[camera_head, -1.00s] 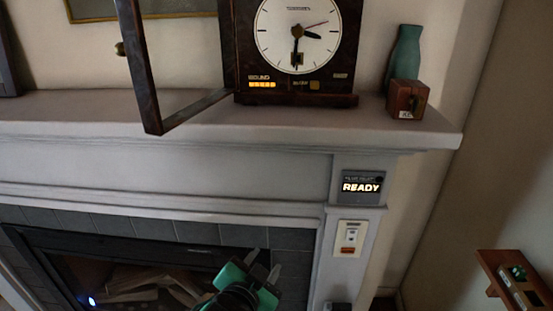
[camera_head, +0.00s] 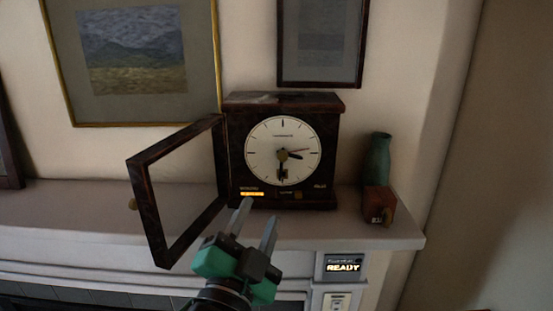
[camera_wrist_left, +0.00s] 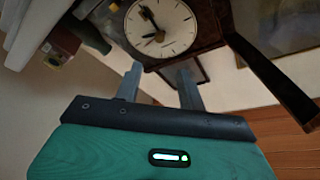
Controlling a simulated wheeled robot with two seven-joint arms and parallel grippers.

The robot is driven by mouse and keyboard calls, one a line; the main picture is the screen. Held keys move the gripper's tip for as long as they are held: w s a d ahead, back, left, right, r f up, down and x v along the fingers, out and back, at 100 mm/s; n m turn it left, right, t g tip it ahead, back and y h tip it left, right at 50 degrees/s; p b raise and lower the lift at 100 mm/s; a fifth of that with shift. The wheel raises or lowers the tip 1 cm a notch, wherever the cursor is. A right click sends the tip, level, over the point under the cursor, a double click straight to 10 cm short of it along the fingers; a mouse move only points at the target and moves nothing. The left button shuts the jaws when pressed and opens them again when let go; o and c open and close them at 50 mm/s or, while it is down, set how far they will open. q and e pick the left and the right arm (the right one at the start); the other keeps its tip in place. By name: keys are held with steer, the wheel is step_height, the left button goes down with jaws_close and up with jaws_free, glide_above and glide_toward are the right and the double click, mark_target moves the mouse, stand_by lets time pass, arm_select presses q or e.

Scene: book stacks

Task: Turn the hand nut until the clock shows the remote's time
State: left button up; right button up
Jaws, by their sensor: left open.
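The clock (camera_head: 262,125) stands on the mantel, a dark wooden case with a round white dial. Its glass door (camera_head: 180,190) is swung open to the left. A short hand points right and a longer hand points down; a thin reddish hand points right. The hand nut (camera_head: 283,154) is at the dial's centre. My left gripper (camera_head: 256,222) is open and empty, below and in front of the clock, fingers pointing up at it. In the left wrist view the dial (camera_wrist_left: 160,28) shows beyond the open fingers (camera_wrist_left: 160,82). No remote can be made out. My right gripper is not in view.
A teal vase (camera_head: 378,158) and a small wooden box (camera_head: 378,205) stand right of the clock on the mantel (camera_head: 345,226). A READY display (camera_head: 341,267) is below. Framed pictures (camera_head: 135,55) hang behind. The open door stands left of my gripper.

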mark_target(282, 158)
arm_select(q)
steer(key=p+x, duration=0.3)
steer(key=x, duration=0.9)
steer(key=shift+w+d+r, duration=0.1)
steer(key=shift+w+r, duration=0.05)
steer(key=shift+r, duration=0.1)
steer(key=shift+w+d, duration=0.15)
steer(key=shift+w, duration=0.35)
jaws_close()
